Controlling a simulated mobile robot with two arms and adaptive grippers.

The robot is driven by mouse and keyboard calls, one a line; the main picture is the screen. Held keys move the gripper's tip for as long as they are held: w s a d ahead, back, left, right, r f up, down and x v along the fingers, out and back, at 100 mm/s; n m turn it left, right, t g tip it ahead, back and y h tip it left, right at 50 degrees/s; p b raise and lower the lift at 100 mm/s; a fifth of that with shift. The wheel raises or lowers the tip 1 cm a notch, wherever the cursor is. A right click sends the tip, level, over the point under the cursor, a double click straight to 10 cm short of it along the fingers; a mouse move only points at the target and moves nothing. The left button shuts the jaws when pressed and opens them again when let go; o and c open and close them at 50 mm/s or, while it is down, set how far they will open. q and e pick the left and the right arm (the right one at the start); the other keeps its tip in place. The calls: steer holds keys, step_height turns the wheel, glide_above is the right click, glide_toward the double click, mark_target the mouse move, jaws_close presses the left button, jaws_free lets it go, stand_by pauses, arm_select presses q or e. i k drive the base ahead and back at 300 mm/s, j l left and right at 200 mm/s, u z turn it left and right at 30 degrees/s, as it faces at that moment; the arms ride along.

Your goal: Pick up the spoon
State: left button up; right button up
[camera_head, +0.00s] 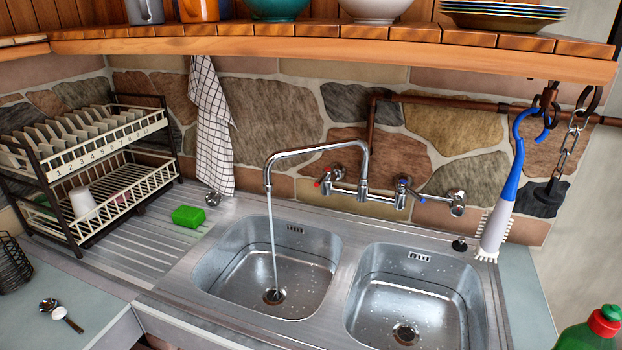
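A spoon (68,319) lies on the grey-blue counter at the lower left, near the counter's front edge. Its pale bowl points to the upper left and its thin handle runs to the lower right. A small shiny round metal item (48,305) lies right beside the bowl; I cannot tell if it is a second spoon. Neither of my grippers shows in the head view, and nothing covers the spoon.
A dark wire basket (14,266) stands left of the spoon. A two-tier dish rack (120,190) stands behind. A green sponge (188,216) lies on the drainer. Water runs from the tap (315,148) into the left sink (235,285). A green bottle (590,333) is at the lower right.

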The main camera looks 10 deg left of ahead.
mark_target(48, 305)
steer(key=u, duration=1.95)
steer(key=z, duration=2.2)
steer(key=k+j+u, duration=0.2)
steer(key=j, duration=0.25)
steer(key=j+u, duration=0.2)
steer(key=j, duration=0.25)
steer(key=k+j+u, duration=0.2)
steer(key=j, duration=0.25)
steer(key=i, duration=0.05)
